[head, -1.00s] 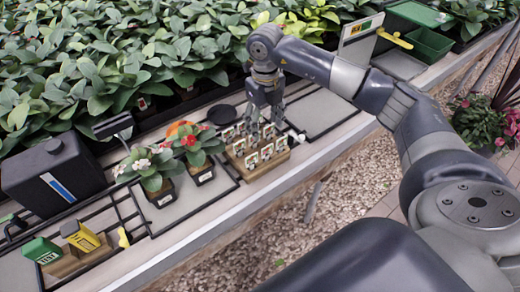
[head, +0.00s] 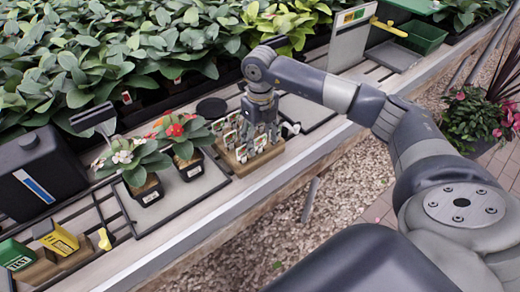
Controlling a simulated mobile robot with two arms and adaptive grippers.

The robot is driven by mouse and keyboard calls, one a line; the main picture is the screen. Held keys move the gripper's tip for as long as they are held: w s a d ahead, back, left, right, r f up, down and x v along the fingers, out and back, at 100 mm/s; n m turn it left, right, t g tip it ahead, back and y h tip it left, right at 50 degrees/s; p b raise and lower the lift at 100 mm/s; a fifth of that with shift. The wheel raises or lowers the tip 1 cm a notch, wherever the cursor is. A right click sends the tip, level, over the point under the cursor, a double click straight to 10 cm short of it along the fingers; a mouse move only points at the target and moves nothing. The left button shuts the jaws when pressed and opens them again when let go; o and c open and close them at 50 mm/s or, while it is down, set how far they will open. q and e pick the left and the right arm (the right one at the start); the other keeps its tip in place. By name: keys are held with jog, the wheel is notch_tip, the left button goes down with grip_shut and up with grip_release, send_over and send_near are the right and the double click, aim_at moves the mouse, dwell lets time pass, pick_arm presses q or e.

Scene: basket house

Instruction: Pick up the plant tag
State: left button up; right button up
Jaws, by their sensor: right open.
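Several small plant tags (head: 243,152) stand upright in rows in a wooden block (head: 247,165) on the bench. Each is pale with a small picture on it. My right gripper (head: 258,132) reaches down from above, with its fingers at the back right tags of the block. It is open. Its fingertips overlap the tags in this view, so I cannot tell whether they touch any. Some tags at the back are hidden behind the fingers. My left gripper is not in view.
Two potted flowering plants (head: 187,158) stand left of the block. A black container (head: 40,175), a yellow box (head: 57,238) and a green box (head: 15,255) stand farther left. A dark tray (head: 305,112) lies right of the gripper. Dense leafy plants (head: 130,50) fill the back.

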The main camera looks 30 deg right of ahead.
grip_shut()
dwell(0.3)
grip_release()
jog(key=shift+r, duration=0.1)
